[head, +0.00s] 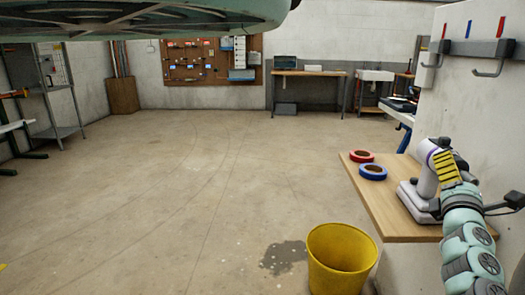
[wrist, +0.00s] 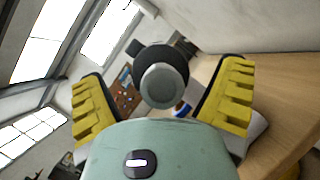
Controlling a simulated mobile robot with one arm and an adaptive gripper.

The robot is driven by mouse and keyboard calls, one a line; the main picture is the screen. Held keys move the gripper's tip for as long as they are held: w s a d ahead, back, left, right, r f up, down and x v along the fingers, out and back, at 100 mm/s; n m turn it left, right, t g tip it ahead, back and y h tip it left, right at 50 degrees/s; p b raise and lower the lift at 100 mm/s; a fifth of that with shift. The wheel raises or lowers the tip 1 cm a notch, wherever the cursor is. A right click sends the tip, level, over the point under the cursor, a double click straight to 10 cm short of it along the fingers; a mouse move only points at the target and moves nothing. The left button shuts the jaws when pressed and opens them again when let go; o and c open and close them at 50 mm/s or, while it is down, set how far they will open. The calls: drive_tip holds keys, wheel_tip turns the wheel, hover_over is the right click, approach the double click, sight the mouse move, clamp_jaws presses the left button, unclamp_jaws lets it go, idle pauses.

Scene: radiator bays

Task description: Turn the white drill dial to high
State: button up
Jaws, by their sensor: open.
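The white drill (head: 424,180) stands on the wooden bench (head: 385,205) at the right of the head view. My gripper (head: 445,166), with yellow ridged fingers, is right beside the drill's upper part and partly covers it. In the wrist view, my gripper (wrist: 162,85) is open, with one finger on each side of a round grey end of the drill (wrist: 162,86) that has a dark collar behind it. No finger visibly touches it. I cannot make out the dial's markings or its setting.
A red tape roll (head: 361,156) and a blue tape roll (head: 373,172) lie on the bench left of the drill. A yellow bucket (head: 341,262) stands on the floor in front. A wall rack with hooks (head: 478,48) is above right.

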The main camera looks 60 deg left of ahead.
drive_tip(key=shift+w+a+r, duration=0.15)
drive_tip(key=shift+w+a, duration=0.3)
drive_tip(key=shift+w, duration=0.05)
drive_tip(key=shift+d, duration=0.1)
drive_tip(key=c, duration=1.2)
drive_tip(key=shift+c, duration=0.2)
